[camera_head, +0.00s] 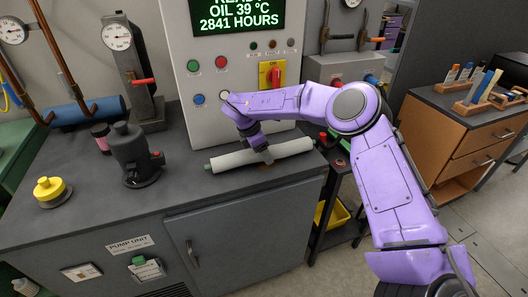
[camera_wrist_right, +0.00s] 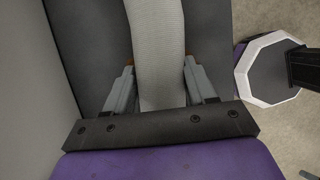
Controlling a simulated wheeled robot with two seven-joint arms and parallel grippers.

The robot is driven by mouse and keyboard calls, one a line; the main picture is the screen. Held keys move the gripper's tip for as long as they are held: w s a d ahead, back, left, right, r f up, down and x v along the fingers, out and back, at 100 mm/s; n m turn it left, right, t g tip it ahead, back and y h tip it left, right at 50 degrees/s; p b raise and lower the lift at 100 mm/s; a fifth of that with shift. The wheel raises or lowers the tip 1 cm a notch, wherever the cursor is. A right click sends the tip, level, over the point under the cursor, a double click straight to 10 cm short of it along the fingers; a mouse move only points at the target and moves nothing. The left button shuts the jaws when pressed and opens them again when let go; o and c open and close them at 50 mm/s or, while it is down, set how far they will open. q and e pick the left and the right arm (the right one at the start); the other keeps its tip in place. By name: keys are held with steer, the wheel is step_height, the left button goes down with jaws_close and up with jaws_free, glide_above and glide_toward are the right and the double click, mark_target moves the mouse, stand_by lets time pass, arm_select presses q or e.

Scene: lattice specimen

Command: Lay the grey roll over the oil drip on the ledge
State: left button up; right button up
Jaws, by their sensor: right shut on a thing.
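The grey roll (camera_head: 235,158) is a long pale cylinder at the front right of the pump unit's dark top, the ledge (camera_head: 185,195). It also shows in the right wrist view (camera_wrist_right: 157,45), running between the fingers. My right gripper (camera_head: 266,156) is shut on the roll, right of its middle; the wrist view shows a finger on each side (camera_wrist_right: 158,92). The roll lies on or just above the ledge; I cannot tell which. A small brownish patch, perhaps the oil drip (camera_head: 267,165), shows at the roll's front edge below the gripper. My left gripper is out of view.
A control panel (camera_head: 207,75) with a screen and buttons stands behind the roll. A dark pump fitting (camera_head: 132,155) and a yellow-capped item (camera_head: 50,190) stand to the left. A wooden cabinet (camera_head: 455,130) stands at the right. The ledge's front middle is clear.

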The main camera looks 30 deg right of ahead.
steer(key=shift+f, duration=0.25)
steer(key=o, duration=1.2)
steer(key=shift+s, duration=0.1)
steer(key=shift+r+b, duration=0.15)
steer(key=shift+b, duration=0.15)
steer(key=b+v, duration=0.1)
steer(key=v, duration=0.8)
steer(key=shift+a+r+b, duration=0.25)
steer(key=shift+a+b, duration=0.05)
steer(key=shift+b, duration=0.1)
steer(key=shift+a+r, duration=0.1)
steer(key=shift+r, duration=0.25)
